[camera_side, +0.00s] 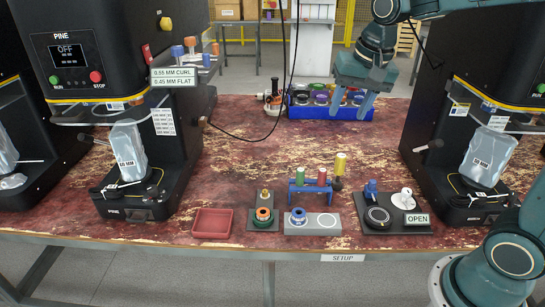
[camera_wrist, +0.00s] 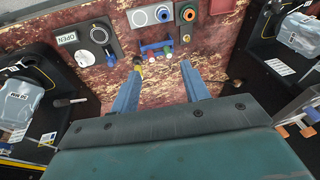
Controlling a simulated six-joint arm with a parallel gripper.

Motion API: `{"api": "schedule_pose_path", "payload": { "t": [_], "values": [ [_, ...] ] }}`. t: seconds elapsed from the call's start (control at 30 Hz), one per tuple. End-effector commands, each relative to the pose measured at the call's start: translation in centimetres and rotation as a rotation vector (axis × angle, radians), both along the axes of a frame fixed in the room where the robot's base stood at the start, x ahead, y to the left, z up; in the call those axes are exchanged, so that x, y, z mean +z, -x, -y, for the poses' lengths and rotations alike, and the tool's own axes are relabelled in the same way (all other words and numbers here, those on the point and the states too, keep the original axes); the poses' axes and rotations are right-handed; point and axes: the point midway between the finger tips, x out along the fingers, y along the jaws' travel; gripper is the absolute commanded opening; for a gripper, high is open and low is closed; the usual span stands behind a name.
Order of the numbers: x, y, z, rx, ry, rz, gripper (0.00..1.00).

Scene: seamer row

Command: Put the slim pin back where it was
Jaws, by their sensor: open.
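A small blue rack (camera_side: 313,187) stands mid-table and holds a green-topped pin (camera_side: 300,175) and a red-topped pin (camera_side: 322,177). A yellow-topped piece (camera_side: 340,163) stands taller at the rack's right end; its foot is dark. I cannot tell which of these is the slim pin. The rack also shows in the wrist view (camera_wrist: 155,47), with the yellow top (camera_wrist: 138,66) near one fingertip. My gripper (camera_side: 351,108) points down, open and empty, high above the table. In the wrist view, its two blue fingers (camera_wrist: 160,72) are apart with bare table between them.
A dark fixture with an OPEN sign (camera_side: 417,219) is right of the rack. A grey plate (camera_side: 327,221) with a blue ring and a dark stand with an orange-green ring (camera_side: 264,214) lie in front. A red tray (camera_side: 211,223) is left. Black seamers flank the table; a blue crate (camera_side: 295,112) stands behind.

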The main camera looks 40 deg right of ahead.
Motion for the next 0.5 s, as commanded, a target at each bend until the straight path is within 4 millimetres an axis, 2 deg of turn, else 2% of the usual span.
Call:
{"api": "schedule_pose_path", "payload": {
  "t": [0.03,0.23,0.5],
  "values": [
    [0.5,1.3,-0.4,0.042,0.011,0.017,0.46],
    [1.4,6.0,-1.4,0.211,0.063,0.07,0.46],
    [1.1,12.1,-2.4,0.435,0.144,0.138,0.46]
  ]
}}
